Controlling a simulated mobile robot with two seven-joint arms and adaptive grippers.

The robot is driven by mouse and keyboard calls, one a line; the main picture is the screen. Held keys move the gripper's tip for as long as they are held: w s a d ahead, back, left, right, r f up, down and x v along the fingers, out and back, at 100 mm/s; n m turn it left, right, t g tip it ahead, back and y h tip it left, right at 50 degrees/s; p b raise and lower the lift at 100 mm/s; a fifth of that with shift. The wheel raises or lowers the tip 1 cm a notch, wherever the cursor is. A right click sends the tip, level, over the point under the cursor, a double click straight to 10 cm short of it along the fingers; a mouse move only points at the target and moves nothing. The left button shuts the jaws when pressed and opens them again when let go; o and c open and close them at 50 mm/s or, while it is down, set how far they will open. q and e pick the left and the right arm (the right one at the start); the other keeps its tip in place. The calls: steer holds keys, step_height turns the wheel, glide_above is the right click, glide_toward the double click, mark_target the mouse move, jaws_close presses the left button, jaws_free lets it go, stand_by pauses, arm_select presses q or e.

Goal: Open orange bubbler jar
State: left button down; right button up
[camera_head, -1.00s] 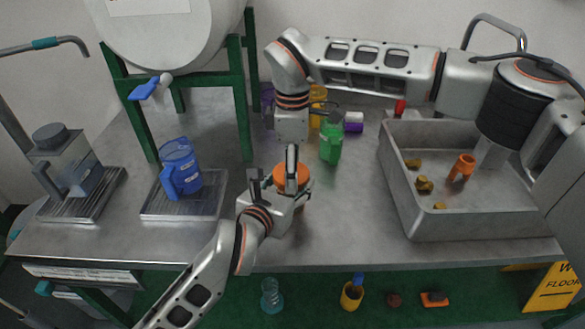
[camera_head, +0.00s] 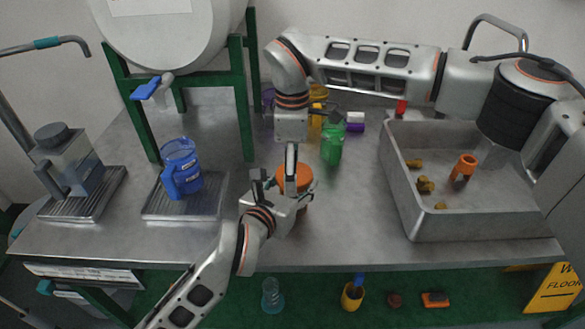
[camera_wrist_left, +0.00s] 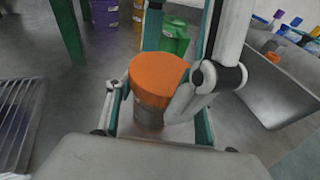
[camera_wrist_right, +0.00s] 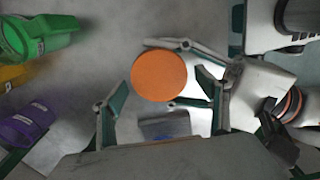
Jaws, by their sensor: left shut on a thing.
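The bubbler jar has an orange round lid (camera_head: 303,177) and a clear body (camera_wrist_left: 147,116). It stands upright on the bench near its front edge. My left gripper (camera_head: 276,186) is shut on the jar's body, below the lid, with one finger on either side. My right gripper (camera_wrist_right: 157,88) hangs above the jar, pointing down. Its fingers are apart, and the orange lid shows between and below them in the right wrist view. I cannot tell whether either right finger touches the lid. In the head view a finger hides part of the lid.
A green container (camera_head: 332,146) and yellow and purple containers stand behind the jar. A blue jug (camera_head: 182,166) stands on a drip tray at left, beside a green frame. A grey sink (camera_head: 400,213) with an orange cup (camera_head: 464,165) is at right. The bench's front edge is close.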

arm_select(q)
steer(key=shift+a, duration=0.1)
arm_select(e)
steer(key=shift+w+d+r, duration=0.1)
steer(key=shift+r, duration=0.1)
arm_select(q)
steer(key=shift+w, duration=0.1)
arm_select(e)
steer(key=shift+r, duration=2)
arm_select(q)
steer(key=c, duration=0.8)
jaws_free()
steer(key=shift+c, duration=0.2)
